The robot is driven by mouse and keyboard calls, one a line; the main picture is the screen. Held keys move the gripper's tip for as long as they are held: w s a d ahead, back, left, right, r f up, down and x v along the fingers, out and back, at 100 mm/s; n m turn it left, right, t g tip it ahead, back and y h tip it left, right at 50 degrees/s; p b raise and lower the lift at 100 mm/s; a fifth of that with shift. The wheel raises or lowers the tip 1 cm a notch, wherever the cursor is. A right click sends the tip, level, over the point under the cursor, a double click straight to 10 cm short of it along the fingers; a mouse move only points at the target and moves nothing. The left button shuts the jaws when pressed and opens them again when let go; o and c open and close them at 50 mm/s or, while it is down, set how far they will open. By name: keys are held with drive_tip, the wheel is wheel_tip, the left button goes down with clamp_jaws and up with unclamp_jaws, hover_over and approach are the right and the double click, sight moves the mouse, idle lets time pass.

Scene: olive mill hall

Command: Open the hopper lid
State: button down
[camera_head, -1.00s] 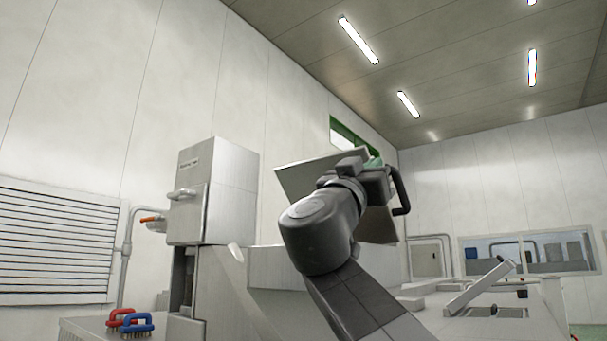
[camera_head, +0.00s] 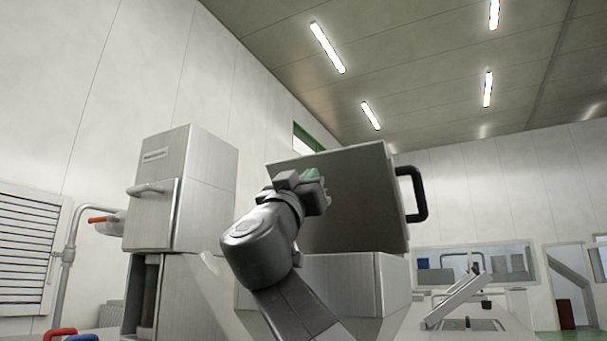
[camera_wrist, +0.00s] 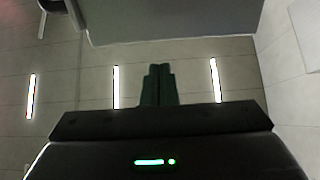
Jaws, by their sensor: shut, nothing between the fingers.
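The hopper lid (camera_head: 357,205) is a grey metal plate standing raised and steeply tilted above the hopper (camera_head: 345,265). Its black handle (camera_head: 416,194) is at the right edge. My gripper (camera_head: 314,174), with green fingertips, is in front of the lid's upper left part in the head view, away from the handle. In the wrist view my gripper's green fingers (camera_wrist: 158,84) are shut together and empty, pointing toward the ceiling. The lid (camera_wrist: 175,22) fills the top of that view, with a gap between it and the fingertips there. I cannot tell whether my gripper touches it.
A steel cabinet (camera_head: 205,190) with a bar handle stands left of the hopper. A pipe with an orange lever (camera_head: 98,219) runs by the wall. A long bench (camera_head: 505,322) lies to the right.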

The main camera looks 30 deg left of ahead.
sight(328, 153)
drive_tip(key=p+x, duration=0.5)
drive_tip(key=x, duration=0.5)
drive_tip(key=shift+a+p, duration=0.1)
drive_tip(key=shift+p, duration=0.3)
drive_tip(key=shift+w+r, duration=0.15)
